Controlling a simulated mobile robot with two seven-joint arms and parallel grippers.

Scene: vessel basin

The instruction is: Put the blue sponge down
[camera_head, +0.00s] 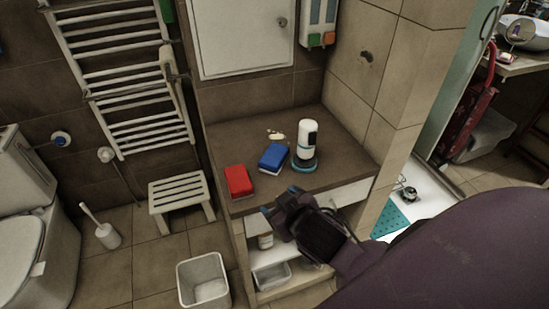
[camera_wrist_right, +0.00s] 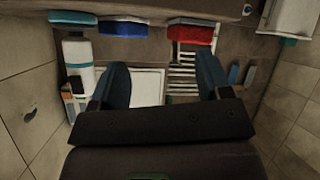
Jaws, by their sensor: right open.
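The blue sponge (camera_head: 272,158) lies on the brown countertop (camera_head: 235,140), between a red sponge (camera_head: 239,181) and a white bottle (camera_head: 306,138) on a blue round base. My right gripper (camera_head: 278,203) is open and empty, in front of the counter's front edge and apart from the blue sponge. In the right wrist view, which looks upside down, the blue sponge (camera_wrist_right: 125,29) and red sponge (camera_wrist_right: 190,33) sit at the top, beyond my open right gripper (camera_wrist_right: 161,62). My left gripper is in neither view.
Small pale items (camera_head: 275,135) lie behind the blue sponge. A wall cabinet (camera_head: 240,35) and dispensers (camera_head: 318,22) hang above the counter. An open shelf (camera_head: 285,272) is below. A white bin (camera_head: 203,283) and stool (camera_head: 180,192) stand on the floor to the left.

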